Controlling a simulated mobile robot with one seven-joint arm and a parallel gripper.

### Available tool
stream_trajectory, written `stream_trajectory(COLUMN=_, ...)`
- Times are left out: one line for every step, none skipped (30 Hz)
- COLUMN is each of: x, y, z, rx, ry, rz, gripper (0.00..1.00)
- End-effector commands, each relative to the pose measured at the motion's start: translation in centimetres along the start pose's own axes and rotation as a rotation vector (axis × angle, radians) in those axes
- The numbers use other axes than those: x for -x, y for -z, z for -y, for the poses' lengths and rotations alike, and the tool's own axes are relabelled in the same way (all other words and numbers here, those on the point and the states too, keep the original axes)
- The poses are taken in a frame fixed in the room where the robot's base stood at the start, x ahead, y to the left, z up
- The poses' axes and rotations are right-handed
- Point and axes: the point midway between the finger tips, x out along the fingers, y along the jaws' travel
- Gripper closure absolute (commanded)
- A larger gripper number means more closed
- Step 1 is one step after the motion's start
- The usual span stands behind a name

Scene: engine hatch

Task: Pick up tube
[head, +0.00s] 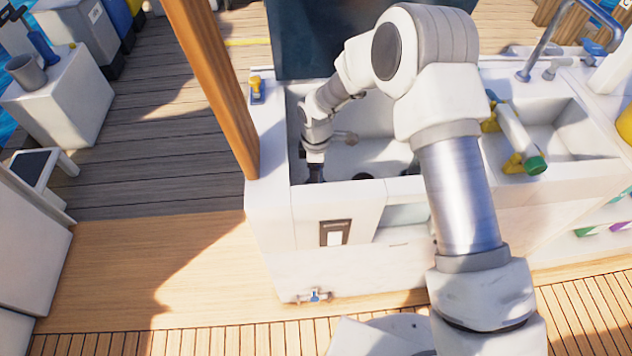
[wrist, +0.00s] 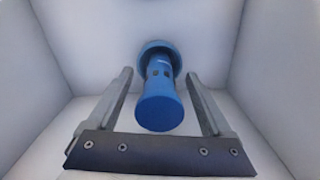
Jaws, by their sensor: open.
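In the wrist view, a blue cylinder (wrist: 160,105) with a wider blue collar stands out inside a white compartment (wrist: 60,60). It lies between the two grey fingers of my gripper (wrist: 159,77), which are open, with a gap on each side. I cannot tell for sure whether this is the tube. In the head view my gripper (head: 314,172) reaches down into the left part of the white hatch (head: 340,215), and the blue cylinder is hidden there. Another tube, white with a green cap (head: 536,164), rests on yellow holders to the right.
The compartment's white walls stand close around my gripper. A wooden post (head: 215,85) rises at the hatch's left. A sink with a tap (head: 545,45) is at the right. A white box with a grey cup (head: 27,73) stands far left. The deck between is clear.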

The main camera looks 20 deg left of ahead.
Motion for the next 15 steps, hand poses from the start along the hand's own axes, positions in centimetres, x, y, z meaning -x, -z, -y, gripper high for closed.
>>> stream_trajectory(x=-0.40, y=0.00, z=-0.04, rx=0.000, ry=-0.001, rz=0.000, gripper=0.16)
stream_trajectory(x=-0.44, y=-0.01, z=-0.06, rx=0.000, ry=-0.001, rz=0.000, gripper=0.16)
stream_trajectory(x=-0.41, y=-0.01, z=-0.07, rx=0.000, ry=-0.002, rz=0.000, gripper=0.16)
stream_trajectory(x=-0.37, y=-0.01, z=-0.08, rx=0.000, ry=-0.002, rz=0.000, gripper=0.16)
stream_trajectory(x=-0.35, y=-0.01, z=-0.08, rx=0.000, ry=-0.002, rz=0.000, gripper=0.16)
stream_trajectory(x=-0.35, y=-0.01, z=-0.07, rx=0.000, ry=-0.002, rz=0.000, gripper=0.16)
stream_trajectory(x=-0.35, y=-0.02, z=-0.07, rx=0.000, ry=-0.002, rz=0.000, gripper=0.16)
stream_trajectory(x=-0.35, y=-0.02, z=-0.06, rx=0.000, ry=-0.002, rz=0.000, gripper=0.19)
stream_trajectory(x=-0.35, y=-0.02, z=-0.06, rx=0.000, ry=-0.001, rz=0.000, gripper=0.26)
stream_trajectory(x=-0.34, y=-0.02, z=-0.06, rx=0.000, ry=-0.001, rz=0.000, gripper=0.32)
stream_trajectory(x=-0.34, y=-0.02, z=-0.06, rx=0.000, ry=-0.001, rz=0.000, gripper=0.37)
stream_trajectory(x=-0.34, y=-0.02, z=-0.06, rx=0.000, ry=-0.001, rz=0.000, gripper=0.44)
stream_trajectory(x=-0.34, y=-0.02, z=-0.06, rx=0.000, ry=-0.001, rz=0.000, gripper=0.50)
stream_trajectory(x=-0.34, y=-0.02, z=-0.06, rx=0.000, ry=-0.001, rz=0.000, gripper=0.55)
stream_trajectory(x=-0.34, y=-0.02, z=-0.05, rx=0.000, ry=-0.001, rz=0.000, gripper=0.62)
